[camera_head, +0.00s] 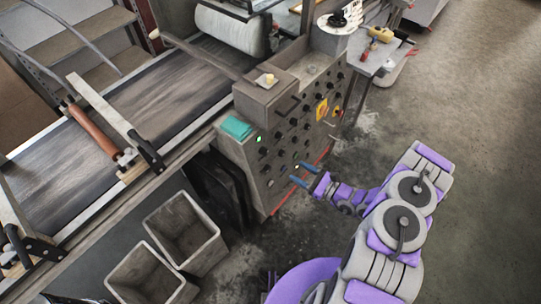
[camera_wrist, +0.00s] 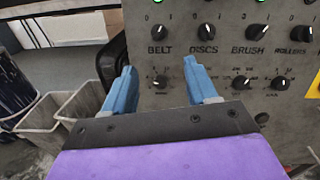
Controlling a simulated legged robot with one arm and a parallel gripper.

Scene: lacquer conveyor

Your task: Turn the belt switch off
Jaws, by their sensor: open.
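The grey control panel (camera_head: 285,150) of the conveyor machine stands in the middle of the head view. In the wrist view the belt switch (camera_wrist: 158,32) is a black knob above the word BELT, with 0 and 1 marks above it and a green light (camera_wrist: 158,2) over it. My gripper (camera_wrist: 160,80) is open, its two blue fingers pointing at the panel below the BELT label. The belt switch sits above and between the fingertips, apart from them. In the head view my gripper (camera_head: 299,174) is at the panel's lower part, holding nothing.
DISCS (camera_wrist: 207,32), BRUSH (camera_wrist: 257,31) and ROLLERS (camera_wrist: 303,33) knobs stand to the right of the belt switch, with smaller dials (camera_wrist: 160,82) below. Two grey bins (camera_head: 186,232) stand below the conveyor belt (camera_head: 130,95). The floor at right (camera_head: 470,110) is clear.

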